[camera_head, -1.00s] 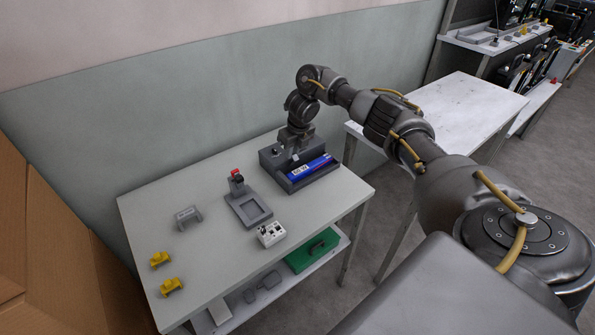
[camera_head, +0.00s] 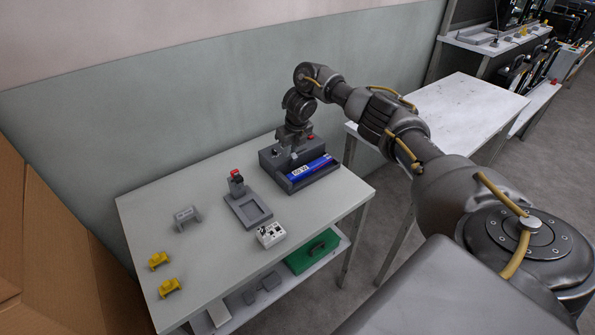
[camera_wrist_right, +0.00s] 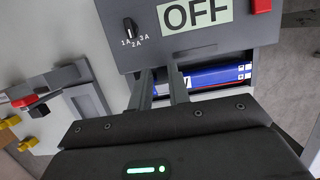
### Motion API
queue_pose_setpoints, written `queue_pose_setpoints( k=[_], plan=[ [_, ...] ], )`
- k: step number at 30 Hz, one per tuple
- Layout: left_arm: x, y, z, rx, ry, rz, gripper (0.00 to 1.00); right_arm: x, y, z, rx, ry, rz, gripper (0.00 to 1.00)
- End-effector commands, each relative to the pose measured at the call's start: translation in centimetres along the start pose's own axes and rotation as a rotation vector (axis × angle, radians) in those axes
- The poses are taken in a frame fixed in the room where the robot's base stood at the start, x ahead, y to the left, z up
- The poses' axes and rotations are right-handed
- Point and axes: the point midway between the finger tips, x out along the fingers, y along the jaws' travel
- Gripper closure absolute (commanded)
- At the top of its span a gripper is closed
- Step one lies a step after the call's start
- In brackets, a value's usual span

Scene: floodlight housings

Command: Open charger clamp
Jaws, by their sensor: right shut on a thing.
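The charger (camera_head: 270,160) is a dark grey box at the back right of the table, with a blue battery (camera_head: 312,168) lying in its front bay. In the wrist view the charger's panel (camera_wrist_right: 120,12) shows an OFF display, a knob and a red button, with the blue battery (camera_wrist_right: 215,76) below. My right gripper (camera_head: 295,156) points down at the charger, beside the battery's left end. In the wrist view its fingers (camera_wrist_right: 162,82) are close together, shut on the charger clamp; the clamp itself is mostly hidden between them. My left gripper is not in view.
A grey fixture (camera_head: 249,209) with a red-topped clamp, a white switch box (camera_head: 270,235), a grey bracket (camera_head: 187,217) and two yellow parts (camera_head: 170,287) stand on the table. A green case (camera_head: 312,250) lies on the shelf below.

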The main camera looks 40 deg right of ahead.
Motion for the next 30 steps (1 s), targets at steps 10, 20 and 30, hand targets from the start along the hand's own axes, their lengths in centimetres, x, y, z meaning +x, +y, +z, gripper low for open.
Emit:
queue_pose_setpoints(
  k=[10, 20, 30],
  plan=[
    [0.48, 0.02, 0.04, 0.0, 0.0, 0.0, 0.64, 0.21, 0.05, 0.55, 0.002, -0.001, 0.001, 0.89],
    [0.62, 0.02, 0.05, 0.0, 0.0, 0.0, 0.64, 0.16, -0.01, 0.9, 0.0, -0.001, 0.0, 1.0],
    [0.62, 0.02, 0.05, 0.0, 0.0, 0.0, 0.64, 0.17, -0.01, 0.87, 0.0, 0.0, 0.0, 0.73]
  ],
)
